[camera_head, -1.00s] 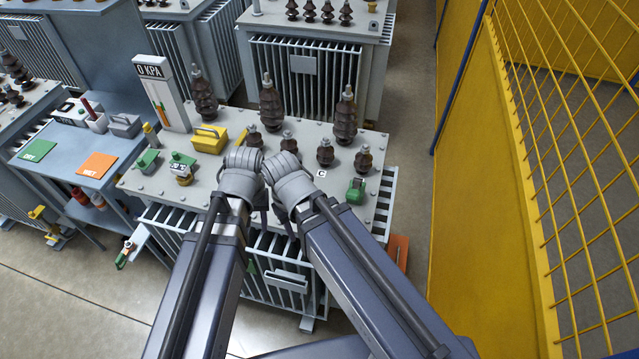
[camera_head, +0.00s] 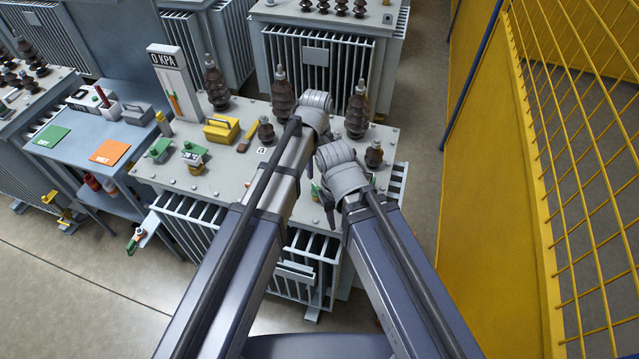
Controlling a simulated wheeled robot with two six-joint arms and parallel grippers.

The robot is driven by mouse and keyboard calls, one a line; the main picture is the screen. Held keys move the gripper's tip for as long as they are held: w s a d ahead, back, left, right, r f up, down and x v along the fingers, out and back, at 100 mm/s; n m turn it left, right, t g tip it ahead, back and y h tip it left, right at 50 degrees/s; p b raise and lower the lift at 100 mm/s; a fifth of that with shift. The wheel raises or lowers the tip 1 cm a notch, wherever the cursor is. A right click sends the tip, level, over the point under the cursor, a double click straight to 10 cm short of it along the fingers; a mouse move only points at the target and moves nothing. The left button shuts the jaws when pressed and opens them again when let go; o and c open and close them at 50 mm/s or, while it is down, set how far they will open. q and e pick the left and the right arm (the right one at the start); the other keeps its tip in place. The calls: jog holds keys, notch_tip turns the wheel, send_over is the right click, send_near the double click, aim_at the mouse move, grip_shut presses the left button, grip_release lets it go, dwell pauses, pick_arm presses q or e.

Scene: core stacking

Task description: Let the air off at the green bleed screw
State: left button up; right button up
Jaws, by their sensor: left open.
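The grey transformer lid (camera_head: 225,180) carries a green-topped fitting with a small label (camera_head: 193,155) and a green block-like fitting (camera_head: 158,149), both at its left. I cannot tell which one is the green bleed screw. A sliver of green (camera_head: 313,189) shows between my arms; the rest is hidden. My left gripper (camera_head: 324,138) is open over the right part of the lid, beside the brown bushings and apart from the left green fittings; its wrist hides much of it. My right gripper (camera_head: 328,212) hangs near the lid's front edge; its jaws do not show clearly.
A gauge board reading 0 KPA (camera_head: 177,85) stands at the lid's back left. A yellow box with a handle (camera_head: 221,130) and tall brown bushings (camera_head: 282,95) stand on the lid. A blue side table (camera_head: 75,160) holds green and orange mats. Yellow mesh fencing (camera_head: 570,150) bounds the right.

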aim_at(317, 187)
pick_arm(q)
jog(key=shift+f, duration=0.15)
notch_tip(317, 187, down, 8)
jog(key=b, duration=0.8)
jog(key=shift+r, duration=0.2)
jog(key=shift+c, duration=0.2)
grip_shut()
